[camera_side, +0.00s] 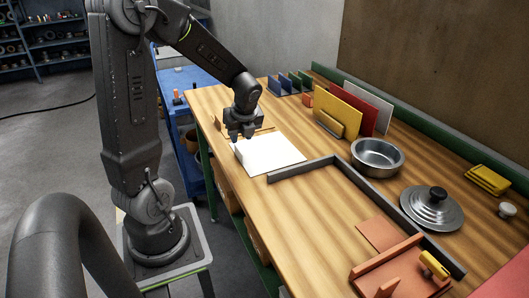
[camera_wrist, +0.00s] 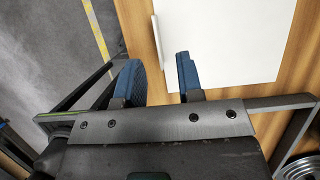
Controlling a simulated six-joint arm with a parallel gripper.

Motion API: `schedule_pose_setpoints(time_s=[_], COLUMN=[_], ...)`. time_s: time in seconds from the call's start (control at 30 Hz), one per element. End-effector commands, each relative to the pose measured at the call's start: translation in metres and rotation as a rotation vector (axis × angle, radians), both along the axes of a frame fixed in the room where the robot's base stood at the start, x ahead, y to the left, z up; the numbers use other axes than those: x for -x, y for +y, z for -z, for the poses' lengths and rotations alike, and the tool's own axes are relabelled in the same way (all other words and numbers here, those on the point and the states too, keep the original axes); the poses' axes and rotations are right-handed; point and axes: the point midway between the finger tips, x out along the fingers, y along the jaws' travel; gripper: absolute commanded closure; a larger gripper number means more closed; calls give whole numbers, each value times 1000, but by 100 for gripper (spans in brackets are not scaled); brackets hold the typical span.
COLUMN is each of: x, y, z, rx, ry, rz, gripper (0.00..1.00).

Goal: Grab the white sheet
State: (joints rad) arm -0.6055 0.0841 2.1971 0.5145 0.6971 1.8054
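The white sheet (camera_side: 272,154) lies flat on the wooden table near its left edge, with a narrow raised white strip along its left side. In the wrist view the sheet (camera_wrist: 235,45) fills the upper middle, and the strip shows at its left edge. My gripper (camera_side: 242,136) is above the sheet's far left corner, fingers pointing down. In the wrist view my gripper (camera_wrist: 157,60) has its two blue fingers apart with nothing held between them. The strip's near end appears between the fingertips; whether they touch it cannot be told.
A grey angled rail (camera_side: 300,170) borders the sheet's near right side. A metal pot (camera_side: 377,157), a lid (camera_side: 432,208) and an orange tray (camera_side: 400,275) stand to the right. Yellow, red and white upright panels (camera_side: 352,106) are behind. The table's left edge is close to the sheet.

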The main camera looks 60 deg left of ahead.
Motion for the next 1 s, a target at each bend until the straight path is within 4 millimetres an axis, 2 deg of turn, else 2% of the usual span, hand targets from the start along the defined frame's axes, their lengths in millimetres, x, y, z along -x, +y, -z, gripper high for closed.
schedule_pose_setpoints(time_s=[0.1,0.27,0.5,0.6,0.87,1.0], x=[0,1,5,5,4,4], y=[5,7,13,16,18,18], z=[12,21,56,64,67,67], rx=[2,1,3,3,1,1], ry=[1,1,3,1,-2,-2], rz=[0,1,-1,-1,0,0], gripper=[66,66,66,66,66,76])
